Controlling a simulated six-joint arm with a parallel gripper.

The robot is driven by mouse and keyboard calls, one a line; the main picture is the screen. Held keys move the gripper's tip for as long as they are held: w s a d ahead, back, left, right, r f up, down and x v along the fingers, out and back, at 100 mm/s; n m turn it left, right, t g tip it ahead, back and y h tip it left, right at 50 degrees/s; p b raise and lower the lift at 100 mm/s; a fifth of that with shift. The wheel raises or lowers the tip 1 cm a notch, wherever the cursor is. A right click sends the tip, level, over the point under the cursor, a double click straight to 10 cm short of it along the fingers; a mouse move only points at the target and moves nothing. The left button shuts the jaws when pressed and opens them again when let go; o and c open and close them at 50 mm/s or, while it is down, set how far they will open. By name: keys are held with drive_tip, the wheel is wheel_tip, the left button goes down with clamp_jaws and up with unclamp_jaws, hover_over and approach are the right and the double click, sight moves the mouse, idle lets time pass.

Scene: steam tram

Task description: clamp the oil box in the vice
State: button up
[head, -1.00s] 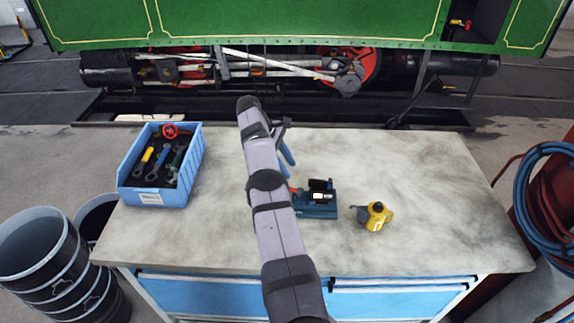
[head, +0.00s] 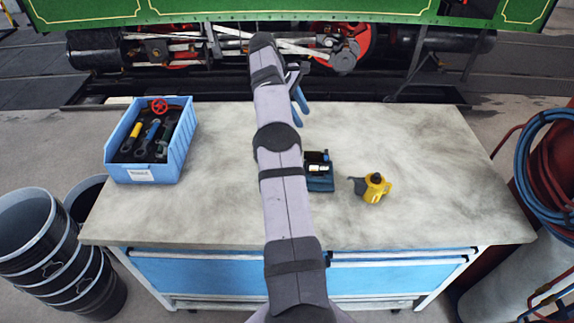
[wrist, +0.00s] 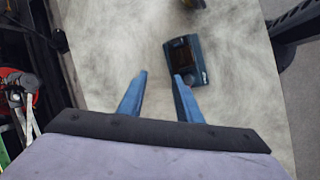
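The dark blue vice (head: 320,184) stands on the bench, right of my arm, which hides its left part. A small dark block with a pale face (head: 318,168), perhaps the oil box, sits at the vice's top between the jaws. I cannot tell whether the jaws grip it. In the wrist view the vice (wrist: 203,72) lies just beyond and right of my right fingertip, with a brownish-grey square on top (wrist: 181,54). My gripper (wrist: 160,75) is open and empty, its blue fingers apart over bare bench. It also shows in the head view (head: 302,107), beyond the vice.
A yellow oil can (head: 373,188) stands right of the vice. A blue bin (head: 140,173) with several tools and a red wheel is at the bench's left. The bench top (head: 430,150) is clear on the right. The green tram (head: 400,8) stands behind.

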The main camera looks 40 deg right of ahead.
drive_tip(key=s+a+f+n+t+y+b, duration=0.1)
drive_tip(key=s+a+f+t+y+b, duration=0.15)
drive_tip(key=a+f, duration=0.6)
drive_tip(key=shift+n+t, duration=0.25)
drive_tip(key=shift+n, duration=0.25)
drive_tip(key=shift+w+d+f+p, duration=0.6)
drive_tip(key=shift+d+f, duration=0.1)
drive_tip(key=shift+f, duration=0.7)
drive_tip(key=shift+w+d+f+p, duration=0.45)
drive_tip(key=shift+w+d+f, duration=0.2)
drive_tip(key=shift+f, duration=0.75)
drive_tip(key=shift+w+d+f+p, duration=0.55)
drive_tip(key=shift+d+f, duration=0.2)
drive_tip(key=shift+f, duration=0.65)
clamp_jaws()
